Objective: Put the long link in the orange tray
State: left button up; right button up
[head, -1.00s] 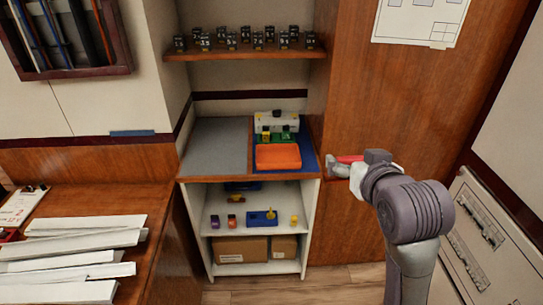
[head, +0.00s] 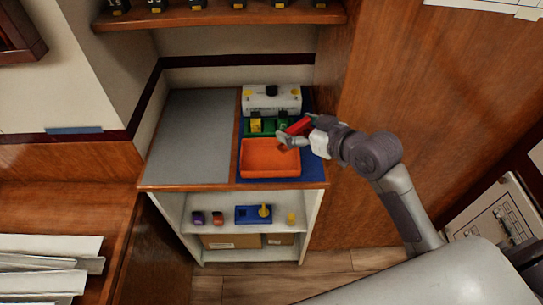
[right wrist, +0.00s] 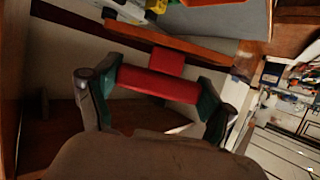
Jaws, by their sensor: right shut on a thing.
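The orange tray (head: 270,172) sits on the blue mat on the cabinet top and looks empty apart from a gripper finger over its right rear corner. My right gripper (head: 297,134) is shut on a red piece, apparently the long link (head: 301,126). In the right wrist view the red link (right wrist: 160,85) spans crosswise between the two green-padded fingertips of the gripper (right wrist: 158,92). It is held near the tray's right rear corner; its exact height above the tray is unclear. My left gripper is not in view.
A green holder (head: 262,133) with a yellow block stands behind the tray, and a white unit (head: 272,101) stands behind that. The grey counter (head: 190,135) on the left is bare. A wooden wall (head: 390,90) rises on the right. Small parts stand on the shelf below.

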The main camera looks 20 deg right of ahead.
notch_tip(320, 180, down, 3)
jog(key=s+d+y, duration=0.1)
jog(key=s+d, duration=0.1)
jog(key=p, duration=0.2)
send_over(270, 159)
jog(key=shift+n, duration=0.4)
jog(key=f, duration=0.6)
jog(key=shift+s+d+f, duration=0.1)
jog(key=shift+s+f, duration=0.15)
jog(key=shift+f, duration=0.1)
jog(key=shift+w+f, duration=0.15)
jog(key=shift+w, duration=0.05)
jog(key=f, duration=0.4)
jog(key=shift+a, duration=0.2)
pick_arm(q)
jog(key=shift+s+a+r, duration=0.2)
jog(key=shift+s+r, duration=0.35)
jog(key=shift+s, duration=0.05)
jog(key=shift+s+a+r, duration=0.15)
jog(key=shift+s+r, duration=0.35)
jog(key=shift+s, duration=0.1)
pick_arm(e)
jog(key=shift+f, duration=0.1)
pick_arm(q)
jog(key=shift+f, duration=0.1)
pick_arm(e)
jog(key=shift+f, duration=0.1)
jog(key=o, duration=1.2)
jog(key=shift+c, duration=0.2)
